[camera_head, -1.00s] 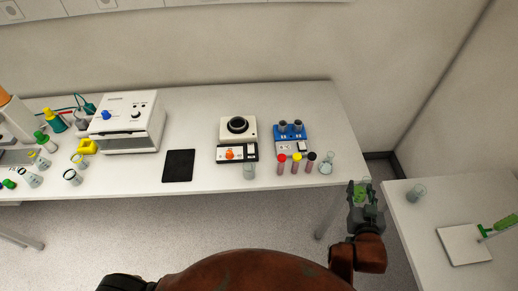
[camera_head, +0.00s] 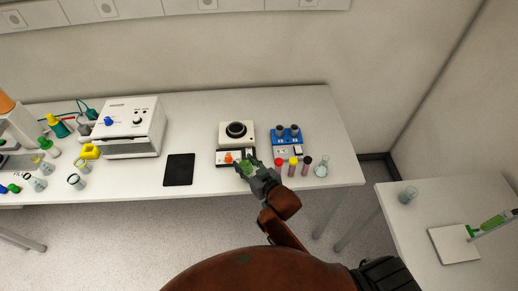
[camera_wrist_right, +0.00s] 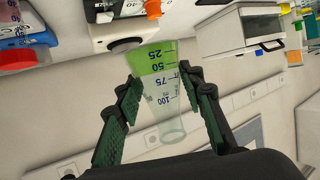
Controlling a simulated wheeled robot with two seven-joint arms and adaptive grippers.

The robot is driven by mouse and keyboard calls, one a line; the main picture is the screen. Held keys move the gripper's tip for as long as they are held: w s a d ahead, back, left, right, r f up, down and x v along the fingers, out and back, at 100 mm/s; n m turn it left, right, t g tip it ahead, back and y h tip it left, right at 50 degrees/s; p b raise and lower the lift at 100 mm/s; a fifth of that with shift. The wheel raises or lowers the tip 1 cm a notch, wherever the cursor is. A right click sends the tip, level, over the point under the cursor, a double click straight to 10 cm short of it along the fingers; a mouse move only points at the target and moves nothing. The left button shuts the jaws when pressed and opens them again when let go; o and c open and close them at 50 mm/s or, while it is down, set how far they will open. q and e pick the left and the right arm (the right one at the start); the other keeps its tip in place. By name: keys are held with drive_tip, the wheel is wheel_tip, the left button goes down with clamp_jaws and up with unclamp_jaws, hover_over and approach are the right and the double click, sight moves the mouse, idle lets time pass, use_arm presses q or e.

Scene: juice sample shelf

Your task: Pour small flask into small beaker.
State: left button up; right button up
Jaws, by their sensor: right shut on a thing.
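My right gripper (camera_head: 256,176) is shut on the small flask, a clear conical vessel with green liquid in its base. The flask shows as a green patch (camera_head: 244,169) in the head view. In the right wrist view, which looks upside down, the flask (camera_wrist_right: 163,88) sits between the two fingers (camera_wrist_right: 165,100), with its scale marks facing the camera and its wide green end toward the table. The small beaker in front of the white device is hidden in the head view by my gripper and flask. My left gripper is not in view.
A white device (camera_head: 237,136) stands behind the gripper. A black pad (camera_head: 179,169) lies left. A beaker (camera_head: 408,195) stands on the right table.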

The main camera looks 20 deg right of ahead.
drive_tip(key=w+f+n+y+p, duration=0.1)
drive_tip(key=p, duration=0.2)
drive_tip(key=w+d+f+n+g+y+p, duration=0.1)
drive_tip(key=w+p, duration=0.1)
drive_tip(key=p, duration=0.2)
drive_tip(key=w+f+n+y+p, duration=0.1)
drive_tip(key=f+p, duration=0.1)
drive_tip(key=p, duration=0.1)
drive_tip(key=shift+w+d+g, duration=0.25)
drive_tip(key=shift+w+g, duration=0.05)
drive_tip(key=shift+w, duration=0.1)
use_arm(q)
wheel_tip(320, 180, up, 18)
drive_tip(key=p, duration=0.5)
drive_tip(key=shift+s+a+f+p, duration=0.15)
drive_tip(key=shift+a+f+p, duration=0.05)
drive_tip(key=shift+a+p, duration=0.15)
use_arm(e)
drive_tip(key=d+f, duration=0.1)
drive_tip(key=d, duration=0.8)
drive_tip(key=shift+w+d+f+y, duration=0.3)
drive_tip(key=shift+w, duration=0.15)
